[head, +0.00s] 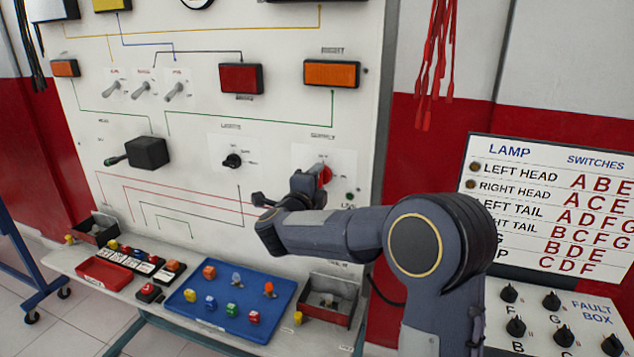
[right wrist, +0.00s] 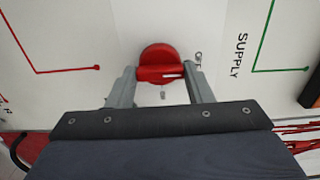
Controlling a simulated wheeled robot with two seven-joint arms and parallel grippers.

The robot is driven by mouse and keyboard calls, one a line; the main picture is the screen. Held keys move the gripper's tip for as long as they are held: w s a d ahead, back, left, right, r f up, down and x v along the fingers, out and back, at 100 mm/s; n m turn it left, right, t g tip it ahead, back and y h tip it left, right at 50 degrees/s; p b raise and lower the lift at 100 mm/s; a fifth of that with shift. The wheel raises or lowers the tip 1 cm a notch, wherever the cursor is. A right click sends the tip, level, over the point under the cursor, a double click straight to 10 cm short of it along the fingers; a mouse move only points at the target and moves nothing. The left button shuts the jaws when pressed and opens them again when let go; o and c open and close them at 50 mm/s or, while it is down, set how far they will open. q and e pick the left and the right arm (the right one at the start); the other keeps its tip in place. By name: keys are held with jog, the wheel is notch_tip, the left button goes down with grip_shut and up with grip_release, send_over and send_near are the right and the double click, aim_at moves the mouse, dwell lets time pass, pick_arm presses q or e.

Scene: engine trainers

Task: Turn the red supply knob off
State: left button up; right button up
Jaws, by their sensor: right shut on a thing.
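The red supply knob (head: 326,174) sits on the white trainer panel (head: 270,110), partly hidden behind my right gripper (head: 305,184) in the head view. In the right wrist view the knob (right wrist: 158,64) is a red disc with a raised grip bar across it. The fingers of my right gripper (right wrist: 160,76) stand at both ends of that bar and are shut on it. The printed words OFF and SUPPLY show to the right of the knob there. My left gripper is not in view.
A black lights knob (head: 232,161) is on the panel left of the supply knob. Below, a shelf holds a blue tray (head: 215,318) of coloured parts and an open dark box (head: 330,300). A fault box (head: 560,315) stands at the lower right.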

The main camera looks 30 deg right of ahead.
jog(key=o, duration=1)
jog(key=b+v, duration=0.1)
jog(key=v, duration=0.7)
